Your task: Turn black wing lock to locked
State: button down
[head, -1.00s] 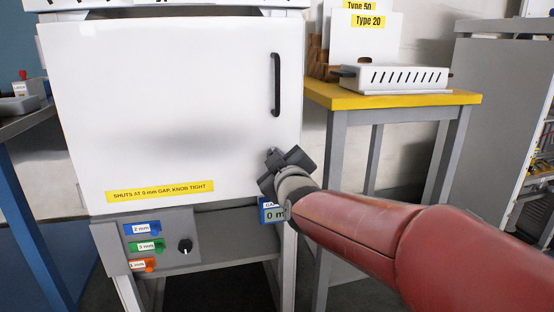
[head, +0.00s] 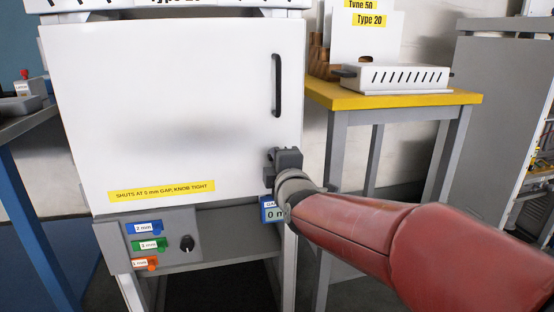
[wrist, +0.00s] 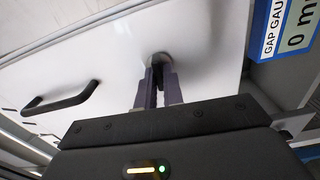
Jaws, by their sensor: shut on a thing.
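The white cabinet door (head: 150,90) has a black bar handle (head: 276,85) at its right, which also shows in the wrist view (wrist: 62,98). My gripper (head: 283,158) is at the door's lower right edge. In the wrist view its two fingers (wrist: 158,88) are shut on the black wing lock (wrist: 159,70), a small dark piece at the door face. The fingers hide most of the lock, so its exact angle is not clear. In the head view my gripper covers the lock.
A blue gap gauge (head: 270,211) reading 0, its unit cut off, sits just below my gripper. A panel with a black knob (head: 187,242) is lower left. A yellow-topped table (head: 400,99) stands right.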

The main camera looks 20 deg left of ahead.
jog(key=shift+n, duration=0.5)
jog(key=c, duration=1.5)
grip_release()
jog(key=v, duration=0.7)
jog(key=shift+s+d, duration=0.15)
jog(key=shift+s, duration=0.25)
